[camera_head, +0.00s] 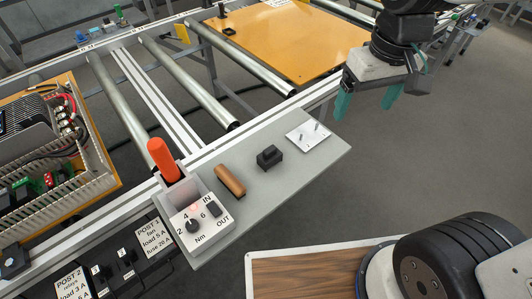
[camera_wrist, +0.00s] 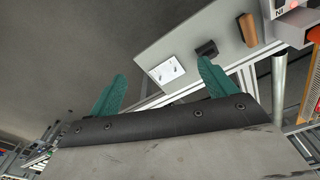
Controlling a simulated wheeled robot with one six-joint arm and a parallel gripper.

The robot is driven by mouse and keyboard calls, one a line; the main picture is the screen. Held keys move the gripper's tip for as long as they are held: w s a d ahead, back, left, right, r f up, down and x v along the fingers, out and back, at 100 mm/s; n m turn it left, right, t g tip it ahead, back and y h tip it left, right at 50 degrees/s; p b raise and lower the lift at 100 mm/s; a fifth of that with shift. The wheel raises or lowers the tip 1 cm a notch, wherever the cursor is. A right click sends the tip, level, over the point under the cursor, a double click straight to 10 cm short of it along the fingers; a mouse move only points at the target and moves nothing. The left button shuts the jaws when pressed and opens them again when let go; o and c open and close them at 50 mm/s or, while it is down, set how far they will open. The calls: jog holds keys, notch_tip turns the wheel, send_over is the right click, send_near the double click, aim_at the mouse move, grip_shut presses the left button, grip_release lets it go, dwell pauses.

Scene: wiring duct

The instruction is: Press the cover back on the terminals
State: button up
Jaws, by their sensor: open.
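My gripper (camera_head: 367,100) is open and empty, its two green fingers pointing down over the floor to the right of the grey shelf. It also shows in the wrist view (camera_wrist: 162,75). A small black block (camera_head: 269,157) with a raised top lies on the shelf; it may be the cover, but I cannot tell. It also shows beyond one finger in the wrist view (camera_wrist: 206,49). Screw terminals (camera_head: 67,122) with red and black wires sit at the end of a metal-cased unit on the orange panel at the left. No cover shows over these terminals.
The grey shelf (camera_head: 295,170) holds an orange-handled tool (camera_head: 163,158) in a holder, a torque dial box (camera_head: 200,219), a brown cylinder (camera_head: 230,181) and a white plate (camera_head: 308,136) with small pins. Metal rollers (camera_head: 190,80) and rails lie behind. White slotted ducts (camera_head: 88,160) border the wiring.

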jog(key=w+a+f+n, duration=0.2)
jog(key=w+a+f, duration=0.3)
jog(key=n, duration=0.2)
send_over(270, 149)
jog(key=shift+g, duration=0.4)
jog(key=f, duration=1.3)
jog(key=shift+w+d+f, duration=0.1)
jog(key=shift+w+d, duration=0.15)
jog(key=shift+d, duration=0.05)
jog(key=f, duration=0.8)
jog(key=shift+s+a, duration=0.25)
jog(key=shift+a, duration=0.05)
jog(key=c, duration=1.1)
jog(key=shift+r, duration=0.1)
jog(key=shift+c, duration=0.2)
